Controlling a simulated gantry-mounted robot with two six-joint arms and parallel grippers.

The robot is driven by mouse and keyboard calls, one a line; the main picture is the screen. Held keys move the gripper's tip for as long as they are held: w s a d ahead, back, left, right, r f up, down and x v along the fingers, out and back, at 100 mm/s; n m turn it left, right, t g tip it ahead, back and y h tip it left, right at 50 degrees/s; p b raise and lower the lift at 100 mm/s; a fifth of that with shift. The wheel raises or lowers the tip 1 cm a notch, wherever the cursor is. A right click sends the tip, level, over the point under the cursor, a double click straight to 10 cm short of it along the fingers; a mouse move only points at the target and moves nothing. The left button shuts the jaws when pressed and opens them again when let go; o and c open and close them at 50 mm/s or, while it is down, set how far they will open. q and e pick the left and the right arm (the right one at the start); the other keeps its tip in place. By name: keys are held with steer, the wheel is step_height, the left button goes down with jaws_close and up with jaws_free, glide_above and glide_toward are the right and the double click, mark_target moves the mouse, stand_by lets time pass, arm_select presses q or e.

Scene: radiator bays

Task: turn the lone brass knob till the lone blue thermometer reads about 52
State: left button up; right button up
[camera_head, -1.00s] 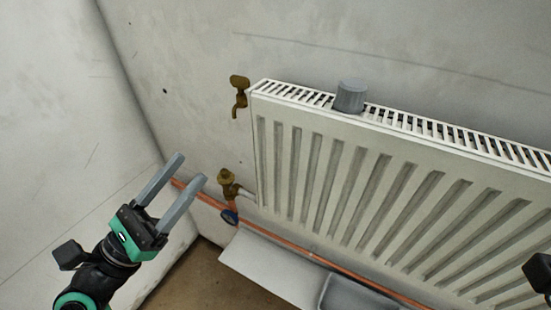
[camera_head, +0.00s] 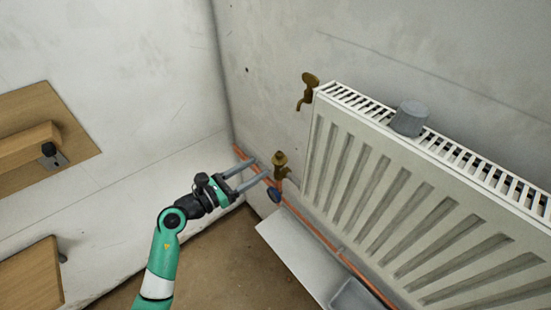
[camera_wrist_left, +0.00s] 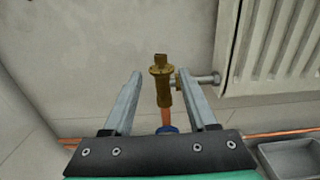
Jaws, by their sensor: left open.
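The brass knob (camera_head: 280,160) sits on top of a brass valve at the radiator's lower left corner, above a copper pipe. In the left wrist view the knob (camera_wrist_left: 161,63) stands upright between the finger lines, ahead of the tips. The blue thermometer (camera_head: 273,195) is on the pipe just below the valve. Its reading cannot be made out, and in the wrist view only its blue edge (camera_wrist_left: 168,129) shows. My left gripper (camera_head: 261,168) is open and empty, its fingers pointing at the valve from the left; contact is not visible. My right gripper is out of view.
A white radiator (camera_head: 400,215) fills the right, with a grey cap (camera_head: 408,119) on top. A white panel (camera_head: 297,255) and grey tray (camera_head: 355,297) lie below. Wooden panels (camera_head: 85,125) are at left.

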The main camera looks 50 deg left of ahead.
mark_target(276, 156)
arm_select(q)
steer(key=w, duration=0.2)
steer(key=w+b, duration=0.1)
steer(key=w, duration=0.1)
steer(key=w+b, duration=0.1)
steer(key=w, duration=0.2)
steer(key=shift+d, duration=0.3)
steer(key=shift+w, duration=0.4)
jaws_close()
